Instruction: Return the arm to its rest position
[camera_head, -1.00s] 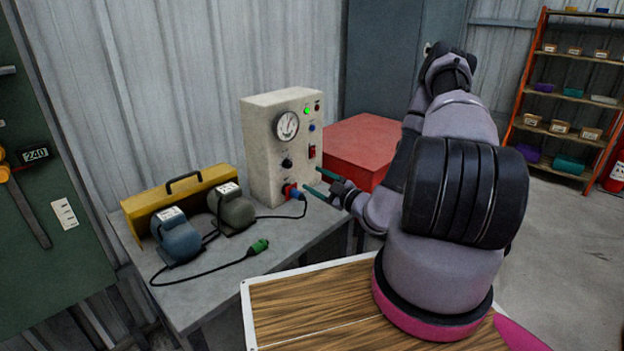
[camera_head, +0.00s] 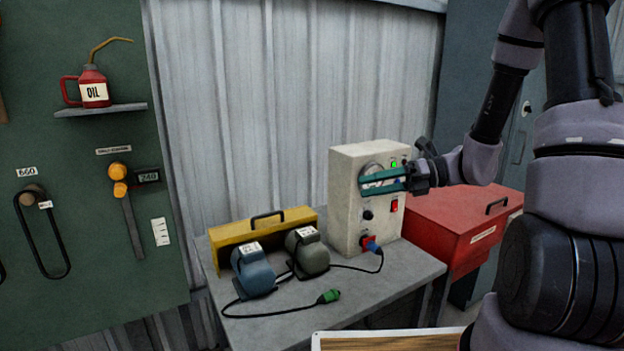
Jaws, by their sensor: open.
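My gripper (camera_head: 366,182) has two teal fingers spread apart with nothing between them. It is in front of the upper part of the cream control box (camera_head: 345,212) and hides part of the round gauge (camera_head: 373,170). I cannot tell whether it touches the box. My arm (camera_head: 590,190) rises at the right, bent high, with the wrist reaching left towards the box. A green lamp (camera_head: 394,164) on the box is lit. A blue plug (camera_head: 373,246) sits in the box's lower socket.
The grey bench (camera_head: 300,321) carries a blue motor (camera_head: 254,272), a dark grey-green motor (camera_head: 308,255), a yellow cover (camera_head: 232,243) and a loose green plug (camera_head: 329,296). A red chest (camera_head: 450,222) stands right of the box. A green tool board (camera_head: 90,220) hangs at left.

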